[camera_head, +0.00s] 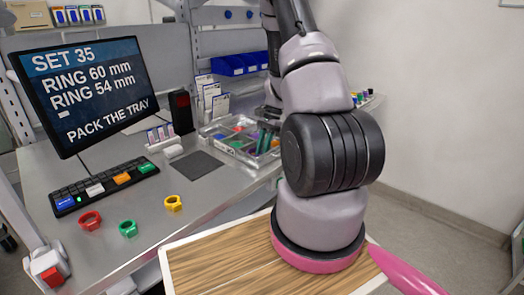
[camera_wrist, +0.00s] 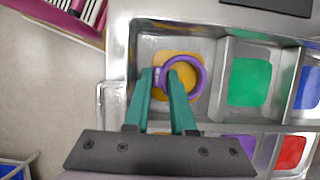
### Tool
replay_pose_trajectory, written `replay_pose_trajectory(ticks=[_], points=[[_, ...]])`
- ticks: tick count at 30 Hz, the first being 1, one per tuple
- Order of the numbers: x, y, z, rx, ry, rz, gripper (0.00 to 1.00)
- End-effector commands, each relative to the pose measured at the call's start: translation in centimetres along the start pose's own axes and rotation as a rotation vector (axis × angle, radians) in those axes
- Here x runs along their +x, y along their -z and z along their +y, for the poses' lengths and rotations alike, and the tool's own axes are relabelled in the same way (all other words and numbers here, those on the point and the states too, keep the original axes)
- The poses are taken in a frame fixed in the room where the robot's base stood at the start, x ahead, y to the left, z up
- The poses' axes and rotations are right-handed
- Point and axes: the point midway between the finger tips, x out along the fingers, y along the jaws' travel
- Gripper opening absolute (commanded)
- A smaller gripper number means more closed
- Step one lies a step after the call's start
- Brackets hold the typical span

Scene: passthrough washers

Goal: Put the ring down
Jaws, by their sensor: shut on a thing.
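In the wrist view a purple ring (camera_wrist: 203,76) is held at the tips of my gripper (camera_wrist: 159,74), whose teal fingers are shut on its left side. The ring is over a tray compartment with a yellow-orange floor (camera_wrist: 170,57). I cannot tell whether the ring touches that floor. The metal tray (camera_wrist: 118,62) also shows in the head view (camera_head: 205,131), at the back right of the bench. There my gripper (camera_head: 264,140) is partly hidden behind my arm, and the ring cannot be made out.
Neighbouring compartments have green (camera_wrist: 250,82), blue, purple and red floors, parted by metal walls. Red (camera_head: 90,221), green (camera_head: 128,228) and yellow (camera_head: 173,204) rings lie on the bench near a keyboard (camera_head: 105,187). A monitor (camera_head: 85,90) reads "SET 35, RING 60 mm, RING 54 mm, PACK THE TRAY".

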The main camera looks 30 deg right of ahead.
Motion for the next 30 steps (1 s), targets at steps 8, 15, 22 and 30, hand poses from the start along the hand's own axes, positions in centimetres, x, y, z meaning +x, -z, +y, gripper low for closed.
replay_pose_trajectory(ticks=[8, 15, 22, 30], points=[[0.1, 0.0, 0.0, 0.0, 0.0, 0.0, 0.35], [-1.4, 0.0, -0.1, 0.0, 0.002, 0.001, 0.35], [-6.2, 0.0, -0.1, -0.001, 0.004, 0.004, 0.35], [-10.9, 0.0, -0.1, -0.001, 0.001, 0.001, 0.35]])
